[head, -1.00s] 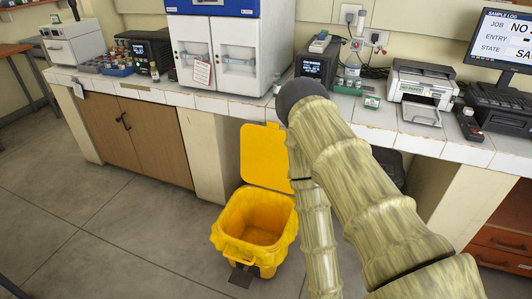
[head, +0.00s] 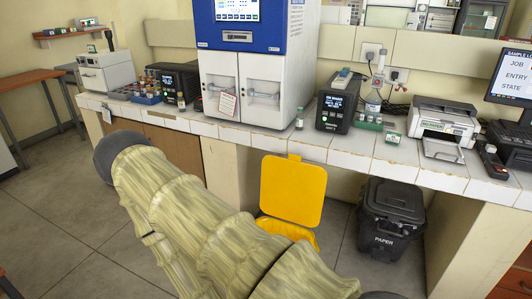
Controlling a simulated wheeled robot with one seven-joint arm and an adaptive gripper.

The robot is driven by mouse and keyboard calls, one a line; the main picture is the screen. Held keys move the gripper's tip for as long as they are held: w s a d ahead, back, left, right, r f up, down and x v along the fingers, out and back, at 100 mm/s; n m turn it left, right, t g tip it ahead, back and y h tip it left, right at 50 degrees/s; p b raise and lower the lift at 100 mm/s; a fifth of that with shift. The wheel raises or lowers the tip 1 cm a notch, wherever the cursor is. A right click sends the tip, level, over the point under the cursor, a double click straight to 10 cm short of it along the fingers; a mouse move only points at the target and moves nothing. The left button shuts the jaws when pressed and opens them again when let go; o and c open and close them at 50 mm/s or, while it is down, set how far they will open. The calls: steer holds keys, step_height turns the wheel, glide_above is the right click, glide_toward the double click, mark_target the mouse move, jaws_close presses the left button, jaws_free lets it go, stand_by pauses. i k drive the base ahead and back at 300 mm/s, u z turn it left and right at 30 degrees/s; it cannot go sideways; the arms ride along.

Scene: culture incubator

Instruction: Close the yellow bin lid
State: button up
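The yellow bin (head: 305,235) stands on the floor under the bench, mostly hidden behind my arm. Its yellow lid (head: 292,190) stands up open at the back, close to the front edge of the bench. My arm crosses the lower middle of the head view, in front of the bin, with a dark rounded joint at its upper left. My gripper does not show in the view, so its state and its distance from the lid are hidden.
A black paper bin (head: 390,219) with a closed lid stands right of the yellow bin. The tiled bench (head: 357,147) above carries a blue-and-white incubator (head: 240,85), a printer (head: 444,123) and small bottles. Grey floor (head: 60,200) is clear at left.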

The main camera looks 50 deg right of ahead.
mark_target(291, 191)
steer(key=k, duration=0.85)
steer(key=z, duration=1)
steer(key=i, duration=0.5)
steer(key=u, duration=0.1)
